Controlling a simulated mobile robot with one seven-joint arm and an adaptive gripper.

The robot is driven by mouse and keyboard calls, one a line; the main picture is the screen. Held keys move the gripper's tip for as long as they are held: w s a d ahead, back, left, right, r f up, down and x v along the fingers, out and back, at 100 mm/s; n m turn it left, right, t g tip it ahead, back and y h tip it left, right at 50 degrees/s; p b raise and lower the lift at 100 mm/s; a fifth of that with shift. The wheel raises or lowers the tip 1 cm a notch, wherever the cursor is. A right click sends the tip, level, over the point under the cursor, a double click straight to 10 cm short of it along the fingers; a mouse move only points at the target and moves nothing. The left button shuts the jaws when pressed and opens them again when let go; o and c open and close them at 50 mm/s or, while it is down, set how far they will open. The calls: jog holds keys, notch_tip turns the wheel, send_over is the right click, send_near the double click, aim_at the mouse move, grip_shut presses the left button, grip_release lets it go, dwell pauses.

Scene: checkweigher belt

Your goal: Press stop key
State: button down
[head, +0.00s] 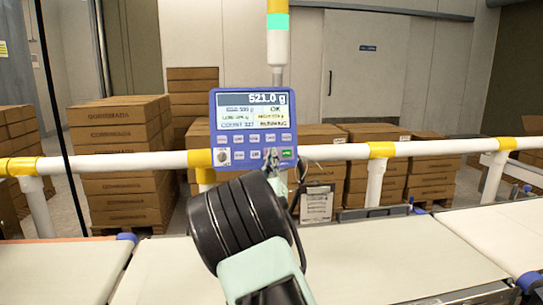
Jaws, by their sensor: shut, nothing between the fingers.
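Below the display are rows of small keys. A green key (288,154) shows at the right end of the bottom row. I cannot make out the stop key; the spot just left of the green key is covered by my gripper. My gripper (271,156) is shut and empty, its tips at the panel's bottom row. I cannot tell whether they touch the panel.
A white and yellow rail (335,152) crosses the view. White conveyor belts (400,255) run in front, bare where visible. A stack light (278,35) with a green segment rises above the panel. Stacked cartons (118,150) stand behind the rail.

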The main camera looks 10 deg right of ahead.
jog(key=shift+w+f+b, duration=0.15)
jog(key=shift+w+b, duration=0.25)
dwell(0.3)
jog(key=shift+s, duration=0.1)
jog(key=shift+s+r+b, duration=0.2)
jog(key=shift+s+b, duration=0.1)
jog(key=shift+s, duration=0.4)
jog(key=shift+s, duration=0.15)
jog(key=s, duration=0.1)
jog(key=s+r, duration=0.1)
jog(key=s, duration=0.2)
jog(key=shift+s+r+b, duration=0.25)
jog(key=shift+s+b, duration=0.05)
jog(key=shift+b, duration=0.05)
jog(key=shift+r, duration=0.1)
dwell(0.3)
